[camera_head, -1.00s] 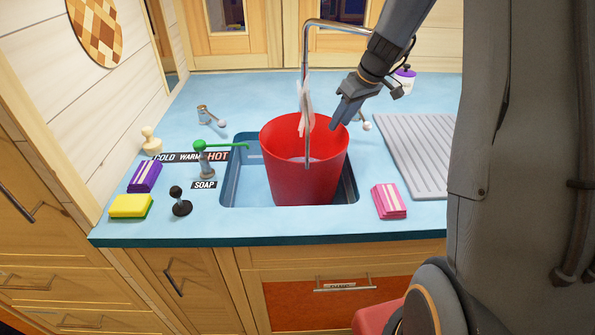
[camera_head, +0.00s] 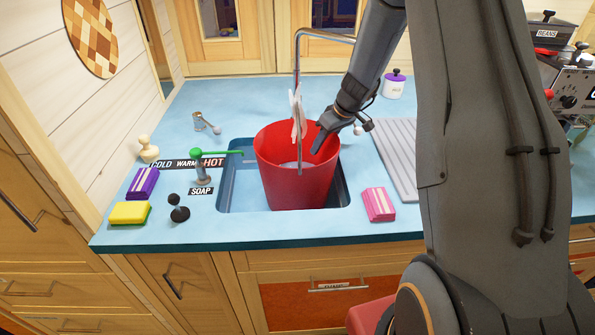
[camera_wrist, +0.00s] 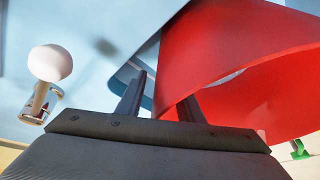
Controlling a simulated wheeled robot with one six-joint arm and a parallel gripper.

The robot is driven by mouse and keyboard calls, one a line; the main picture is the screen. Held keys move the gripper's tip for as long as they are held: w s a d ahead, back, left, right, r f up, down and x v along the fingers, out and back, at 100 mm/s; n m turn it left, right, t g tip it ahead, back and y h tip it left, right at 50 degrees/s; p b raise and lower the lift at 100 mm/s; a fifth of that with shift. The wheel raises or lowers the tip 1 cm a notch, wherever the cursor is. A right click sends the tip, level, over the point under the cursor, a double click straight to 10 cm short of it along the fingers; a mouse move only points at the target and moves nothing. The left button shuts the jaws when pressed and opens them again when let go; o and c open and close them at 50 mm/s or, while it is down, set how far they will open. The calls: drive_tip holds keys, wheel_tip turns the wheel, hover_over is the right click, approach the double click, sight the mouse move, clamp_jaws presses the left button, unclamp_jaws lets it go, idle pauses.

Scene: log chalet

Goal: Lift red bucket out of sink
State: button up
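The red bucket (camera_head: 297,182) stands upright in the sink (camera_head: 240,188), with its rim above the counter. My gripper (camera_head: 324,137) is at the bucket's right rear rim, pointing down. In the wrist view the fingers (camera_wrist: 160,100) are apart. The left finger is outside the red bucket wall (camera_wrist: 225,60), over the sink edge. The right finger overlaps the red, its tip partly hidden, and seems to be on the inner side of the rim. I cannot tell whether either finger touches the wall.
A tall faucet (camera_head: 297,60) arches over the bucket, with pale pieces hanging by it. A green-tipped spout (camera_head: 215,153) reaches the sink's left side. A pink sponge (camera_head: 378,204) lies right of the sink, near a grey drainboard (camera_head: 398,150). A white-knobbed handle (camera_wrist: 50,75) is near my gripper.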

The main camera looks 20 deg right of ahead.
clamp_jaws()
idle(1.4)
drive_tip(key=shift+w+r, duration=0.15)
drive_tip(key=shift+r, duration=0.05)
